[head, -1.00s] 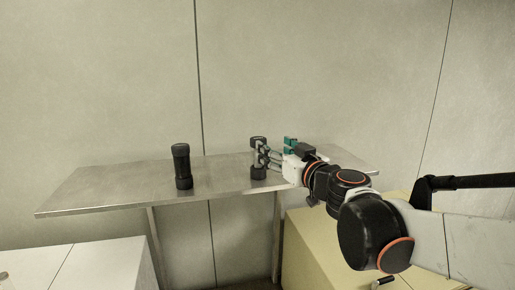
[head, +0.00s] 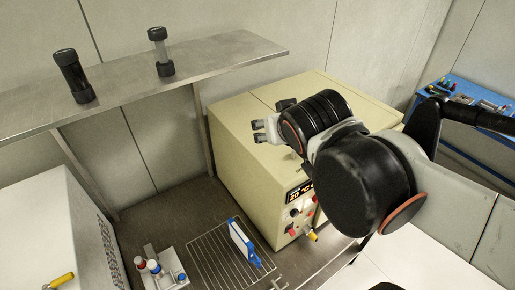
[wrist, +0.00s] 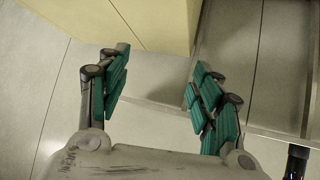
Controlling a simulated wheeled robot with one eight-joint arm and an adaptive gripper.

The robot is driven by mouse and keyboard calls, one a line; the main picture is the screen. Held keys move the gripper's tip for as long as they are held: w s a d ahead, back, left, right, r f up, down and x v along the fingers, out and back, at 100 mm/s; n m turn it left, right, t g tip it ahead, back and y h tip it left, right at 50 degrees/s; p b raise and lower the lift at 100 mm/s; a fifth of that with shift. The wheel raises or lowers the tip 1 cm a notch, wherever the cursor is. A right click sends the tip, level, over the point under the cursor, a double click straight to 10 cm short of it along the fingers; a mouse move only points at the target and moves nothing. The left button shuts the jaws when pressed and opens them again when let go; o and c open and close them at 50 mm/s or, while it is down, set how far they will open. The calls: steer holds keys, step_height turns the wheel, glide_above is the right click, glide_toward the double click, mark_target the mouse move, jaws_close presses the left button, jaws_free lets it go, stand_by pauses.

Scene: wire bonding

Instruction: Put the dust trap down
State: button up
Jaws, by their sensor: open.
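Two cylinders with black end caps stand upright on the metal shelf (head: 200,67) in the head view. The dust trap looks to be the one with the clear grey middle (head: 162,52), the right-hand one; a darker cylinder (head: 74,77) stands to its left. My gripper (head: 258,131) is to the right of and below the shelf in the picture, over the cream oven, apart from both cylinders. In the wrist view its teal-padded fingers (wrist: 157,82) are spread wide with nothing between them. A dark cylinder end (wrist: 296,162) shows at the lower right; I cannot tell which one.
The cream oven (head: 236,163) with a red display stands under my arm. A wire rack (head: 213,258) with a blue-and-white item (head: 243,243) and a small rack of tubes (head: 160,268) lie on the bench. A blue table (head: 468,100) stands far right.

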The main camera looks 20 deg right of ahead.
steer(key=s+a+f+n+g+y, duration=0.1)
steer(key=s+a+f+g+y, duration=0.1)
steer(key=s, duration=0.5)
step_height(320, 180, down, 4)
steer(key=shift+a+r+n+g, duration=0.15)
steer(key=shift+a+n+g, duration=0.3)
steer(key=shift+a, duration=0.7)
